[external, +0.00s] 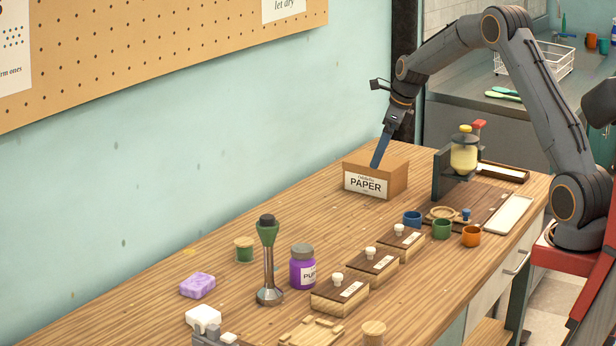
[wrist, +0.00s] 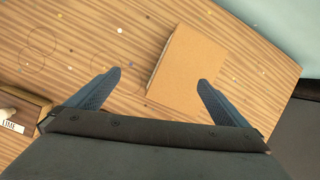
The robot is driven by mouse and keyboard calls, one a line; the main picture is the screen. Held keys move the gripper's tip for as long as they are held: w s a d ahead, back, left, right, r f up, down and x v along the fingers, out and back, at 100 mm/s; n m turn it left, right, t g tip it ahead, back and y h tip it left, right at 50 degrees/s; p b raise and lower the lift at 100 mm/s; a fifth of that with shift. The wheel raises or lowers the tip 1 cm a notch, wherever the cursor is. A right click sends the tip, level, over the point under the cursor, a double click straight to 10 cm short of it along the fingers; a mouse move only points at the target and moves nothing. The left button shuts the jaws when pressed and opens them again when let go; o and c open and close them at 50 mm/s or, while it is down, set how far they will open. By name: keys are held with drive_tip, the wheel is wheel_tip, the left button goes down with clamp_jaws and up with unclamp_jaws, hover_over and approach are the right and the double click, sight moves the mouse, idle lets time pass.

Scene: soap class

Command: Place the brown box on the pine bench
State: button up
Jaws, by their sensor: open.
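The brown box (external: 398,174), with a white label reading PAPER, stands on the wooden bench top (external: 140,312) near the wall. Its plain brown top also shows in the wrist view (wrist: 187,68). My gripper (external: 378,160) points down at the box in the external view, its blue fingers in front of or over the box top. In the wrist view my gripper (wrist: 158,80) is open, with the box between and ahead of the fingertips, closer to the right finger. I cannot tell whether a finger touches it.
A dispenser with a yellow jar (external: 464,156), small blue (external: 412,218), green (external: 442,229) and orange cups (external: 472,236) stand right of the box. Several wooden moulds (external: 373,268), a stick blender (external: 268,262) and a purple jar (external: 302,270) stand nearer. Bench left of the box is clear.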

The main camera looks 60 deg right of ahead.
drive_tip(key=s+a+f+n+g, duration=0.1)
drive_tip(key=s+a+n, duration=0.65)
drive_tip(key=a, duration=0.35)
drive_tip(key=s+a+n+g, duration=0.1)
drive_tip(key=s+a+n, duration=0.5)
drive_tip(key=a+n, duration=0.35)
drive_tip(key=s+a+f+n, duration=0.1)
drive_tip(key=s+a+n, duration=0.3)
drive_tip(key=s, duration=0.3)
drive_tip(key=s+a+f+n+g, duration=0.1)
drive_tip(key=s+a+n, duration=0.3)
drive_tip(key=s+n, duration=0.2)
drive_tip(key=s+a+f+n, duration=0.1)
drive_tip(key=s+a+n, duration=0.3)
drive_tip(key=s, duration=0.4)
drive_tip(key=shift+f+n, duration=0.3)
drive_tip(key=shift+n, duration=0.4)
